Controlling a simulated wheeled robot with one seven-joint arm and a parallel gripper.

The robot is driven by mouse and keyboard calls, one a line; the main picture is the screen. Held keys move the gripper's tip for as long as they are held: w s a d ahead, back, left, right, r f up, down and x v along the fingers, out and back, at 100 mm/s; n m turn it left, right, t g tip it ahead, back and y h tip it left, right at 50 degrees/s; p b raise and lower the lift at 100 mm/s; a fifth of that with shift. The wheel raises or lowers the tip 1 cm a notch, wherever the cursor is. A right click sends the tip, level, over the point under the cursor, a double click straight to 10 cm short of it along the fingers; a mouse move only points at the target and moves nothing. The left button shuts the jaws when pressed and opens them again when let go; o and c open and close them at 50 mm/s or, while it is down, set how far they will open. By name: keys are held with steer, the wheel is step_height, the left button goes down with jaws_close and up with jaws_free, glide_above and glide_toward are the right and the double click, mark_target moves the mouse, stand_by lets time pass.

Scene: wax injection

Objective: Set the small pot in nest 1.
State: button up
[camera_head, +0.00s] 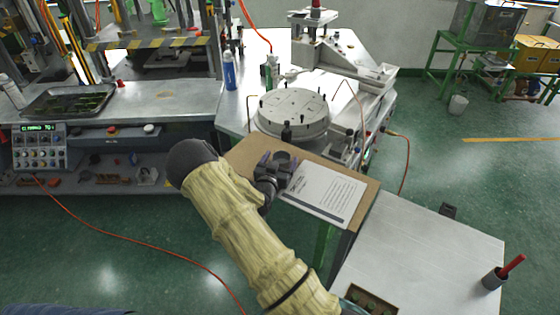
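My gripper (276,170), at the end of my arm in its yellowish sleeve, is over the brown board beside a printed white sheet. A small dark, round, open-topped thing (284,158) is at its fingertips; it may be the small pot. At this size I cannot tell whether the fingers are closed on it. A round grey turntable (292,110) with small holes and marks on top lies just beyond. A small black upright piece (286,134) stands at its near edge. No nest number can be read.
The brown board (358,214) carries the white sheet (325,192). A grey table (430,250) at right holds a dark cup with a red stick (494,279). A blue bottle (229,70) stands left of the turntable. A press bench is at left.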

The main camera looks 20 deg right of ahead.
steer(key=shift+r, duration=0.15)
steer(key=shift+s+a, duration=0.15)
steer(key=v, duration=1.1)
steer(key=shift+s+a, duration=0.2)
steer(key=shift+a, duration=0.05)
